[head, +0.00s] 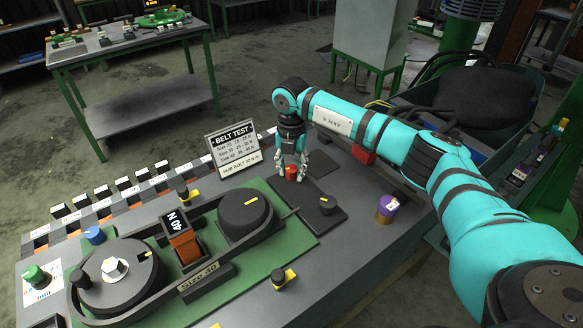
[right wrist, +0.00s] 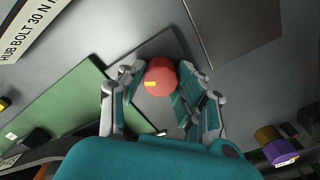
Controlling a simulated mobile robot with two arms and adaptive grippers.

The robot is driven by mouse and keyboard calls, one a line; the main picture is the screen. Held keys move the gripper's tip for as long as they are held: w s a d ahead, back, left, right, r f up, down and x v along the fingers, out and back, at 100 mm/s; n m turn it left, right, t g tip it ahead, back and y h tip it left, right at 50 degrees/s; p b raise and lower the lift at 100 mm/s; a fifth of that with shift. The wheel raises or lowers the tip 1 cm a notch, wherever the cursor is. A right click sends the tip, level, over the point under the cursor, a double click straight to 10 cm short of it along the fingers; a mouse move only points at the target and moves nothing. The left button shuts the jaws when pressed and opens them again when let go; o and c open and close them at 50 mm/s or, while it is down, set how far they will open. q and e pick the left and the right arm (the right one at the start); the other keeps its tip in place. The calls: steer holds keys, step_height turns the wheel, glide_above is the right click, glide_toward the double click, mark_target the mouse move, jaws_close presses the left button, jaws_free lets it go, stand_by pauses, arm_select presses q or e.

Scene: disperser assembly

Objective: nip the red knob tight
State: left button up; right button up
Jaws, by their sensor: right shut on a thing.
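The red knob (head: 291,172) sits on a dark plate (head: 318,197) on the workbench, right of the green board. In the right wrist view the knob (right wrist: 160,78) shows as a round red cap with a small yellow mark on it. My right gripper (head: 292,168) reaches down over it from above. Its fingers (right wrist: 158,88) stand on both sides of the knob and are shut on it. My left gripper is not in view.
The green board (head: 308,240) holds a belt assembly with a black dial (head: 245,212). A belt test sign (head: 233,146) stands behind it. A purple and yellow piece (head: 387,207) is at the right.

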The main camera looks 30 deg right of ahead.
mark_target(291, 168)
steer(key=shift+w+r, duration=0.1)
steer(key=shift+r, duration=0.05)
stand_by(0.3)
steer(key=o, duration=1.1)
steer(key=shift+o, duration=0.2)
step_height(291, 168, up, 12)
